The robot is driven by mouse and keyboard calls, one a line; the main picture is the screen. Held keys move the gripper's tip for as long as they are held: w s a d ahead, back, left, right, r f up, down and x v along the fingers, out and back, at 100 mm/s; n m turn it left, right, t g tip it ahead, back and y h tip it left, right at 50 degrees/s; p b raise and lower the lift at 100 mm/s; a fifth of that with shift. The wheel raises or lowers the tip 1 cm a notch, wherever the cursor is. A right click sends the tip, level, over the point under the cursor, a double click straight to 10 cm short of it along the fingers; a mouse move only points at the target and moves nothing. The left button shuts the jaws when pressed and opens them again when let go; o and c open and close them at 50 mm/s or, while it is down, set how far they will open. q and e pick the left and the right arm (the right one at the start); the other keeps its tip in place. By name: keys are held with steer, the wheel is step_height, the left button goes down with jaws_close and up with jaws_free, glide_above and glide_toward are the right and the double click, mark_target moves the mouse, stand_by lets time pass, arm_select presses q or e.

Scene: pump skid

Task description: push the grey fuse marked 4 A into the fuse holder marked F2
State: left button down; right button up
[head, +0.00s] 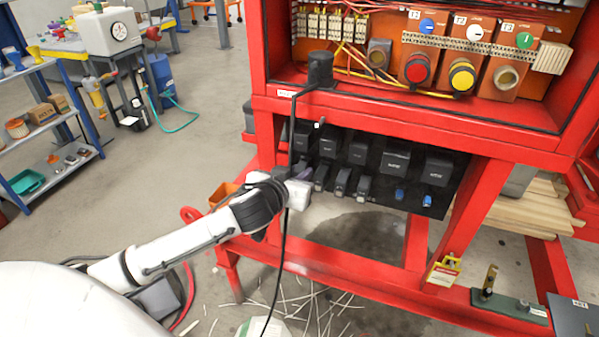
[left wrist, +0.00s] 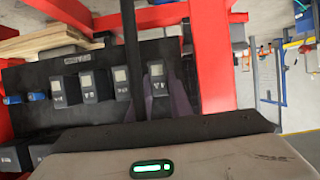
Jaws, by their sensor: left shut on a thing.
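My left gripper (head: 300,174) is at the left end of the row of fuse holders on the black panel, under the red cabinet. It is shut on a small grey piece, which I take to be the grey fuse (left wrist: 157,72); it shows between the purplish fingers in the left wrist view. Its marking is not legible. Several dark fuse holders with pale faces stand beside it, one of them next to the gripper (head: 321,176). I cannot read which is F2, nor tell how deep the fuse sits. My right gripper is not in view.
A black cable (head: 290,125) hangs from the cabinet ledge, close in front of the gripper. The red frame leg (head: 268,150) stands just left of the panel. Blue plugs (head: 399,194) are on the panel's right. Loose cable scraps (head: 320,303) lie on the floor.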

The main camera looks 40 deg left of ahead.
arm_select(q)
steer(key=shift+s+d+p, duration=0.2)
steer(key=shift+s+p, duration=0.1)
steer(key=shift+s, duration=0.45)
steer(key=shift+s+d+p, duration=0.15)
steer(key=shift+s+p, duration=0.15)
steer(key=shift+s, duration=0.4)
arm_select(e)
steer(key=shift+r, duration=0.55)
arm_select(q)
steer(key=shift+s+d+p, duration=0.2)
steer(key=shift+s+p, duration=0.05)
steer(key=shift+s, duration=0.55)
steer(key=shift+s+d+p, duration=0.15)
steer(key=shift+s+p, duration=0.1)
steer(key=shift+s, duration=0.5)
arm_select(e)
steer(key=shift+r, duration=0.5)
